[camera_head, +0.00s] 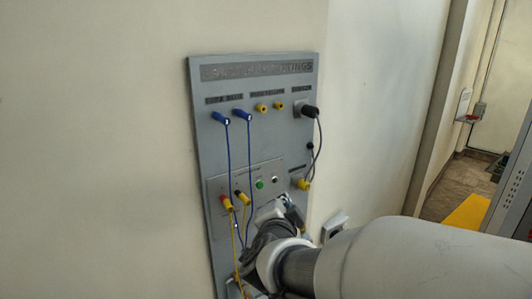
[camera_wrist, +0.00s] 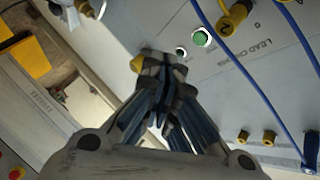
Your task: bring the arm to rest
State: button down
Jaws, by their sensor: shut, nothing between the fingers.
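My arm reaches in from the lower right of the head view, its wrist in front of the lower part of the grey trainer panel (camera_head: 198,150). In that view my fingertips cannot be made out clearly. In the wrist view my gripper (camera_wrist: 160,62) is shut, its dark fingers drawn together with nothing between them. The tips overlap the panel near a green button (camera_wrist: 201,37). A small yellow part (camera_wrist: 137,63) shows right beside the tips; I cannot tell whether they touch it.
Two blue plugs (camera_head: 232,116) with hanging leads, yellow sockets (camera_head: 270,106) and a black plug (camera_head: 307,111) with a looped cable are on the panel. Blue leads (camera_wrist: 265,80) pass right of my fingers in the wrist view. Bare wall (camera_head: 90,150) lies left of the panel.

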jog(key=s+d+f+n+g+b, duration=0.3)
jog(key=s+f, duration=0.4)
jog(key=s, duration=0.3)
jog(key=s+d+f+n+g+b, duration=0.3)
jog(key=s+d+f+n+b, duration=0.1)
jog(key=s, duration=0.7)
jog(key=s+d+f+n+g+y+b, duration=0.1)
jog(key=s+d+f+n+g+b, duration=0.3)
jog(key=s+f, duration=0.6)
jog(key=n+b, duration=0.1)
jog(key=b, duration=0.1)
jog(key=shift+s+d+f+b, duration=0.2)
jog(key=shift+s+f+b, duration=0.05)
jog(key=shift+s+b, duration=0.1)
jog(key=shift+w, duration=0.1)
